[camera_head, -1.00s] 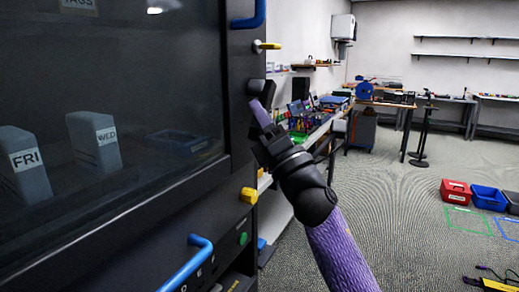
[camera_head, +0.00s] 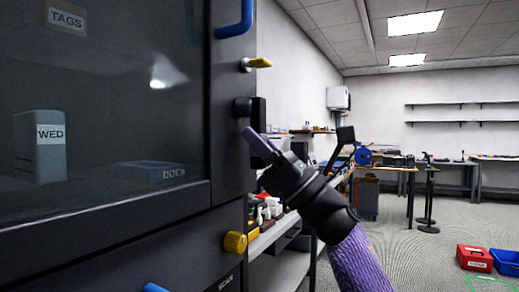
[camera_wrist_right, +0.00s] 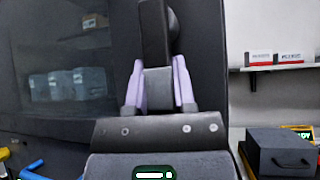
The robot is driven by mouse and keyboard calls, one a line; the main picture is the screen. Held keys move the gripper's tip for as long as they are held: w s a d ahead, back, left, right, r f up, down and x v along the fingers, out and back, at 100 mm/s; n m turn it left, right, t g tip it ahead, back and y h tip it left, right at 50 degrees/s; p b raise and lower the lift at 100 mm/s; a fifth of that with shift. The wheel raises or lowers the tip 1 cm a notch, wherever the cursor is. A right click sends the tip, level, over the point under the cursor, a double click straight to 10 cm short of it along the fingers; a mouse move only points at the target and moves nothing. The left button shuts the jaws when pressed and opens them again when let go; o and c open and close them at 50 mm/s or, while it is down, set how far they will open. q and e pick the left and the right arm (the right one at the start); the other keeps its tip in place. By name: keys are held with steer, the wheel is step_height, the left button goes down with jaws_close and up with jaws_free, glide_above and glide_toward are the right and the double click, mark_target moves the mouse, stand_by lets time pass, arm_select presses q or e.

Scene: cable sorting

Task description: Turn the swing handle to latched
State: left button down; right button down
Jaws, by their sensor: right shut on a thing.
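The swing handle (camera_head: 258,114) is a black bar at the right edge of the dark cabinet's glazed door (camera_head: 228,165). It hangs roughly upright from a round black pivot. My right gripper (camera_head: 262,146) comes up from below, its purple fingers at the handle's lower end. In the right wrist view, the black handle (camera_wrist_right: 154,38) runs down between the purple fingers of the right gripper (camera_wrist_right: 158,88), which are shut on its grey lower end. In the head view, part of the handle's lower end is hidden by the fingers. My left gripper is out of view.
A blue pull (camera_head: 235,18) is higher up. Bins labelled WED (camera_head: 40,150) and DOCK (camera_head: 155,172) show behind the glass.

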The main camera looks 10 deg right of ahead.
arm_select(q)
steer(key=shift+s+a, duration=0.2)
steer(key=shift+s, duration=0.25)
arm_select(e)
steer(key=shift+c, duration=2.2)
jaws_free()
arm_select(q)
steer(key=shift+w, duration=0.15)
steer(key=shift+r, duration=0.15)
arm_select(e)
steer(key=v, duration=1)
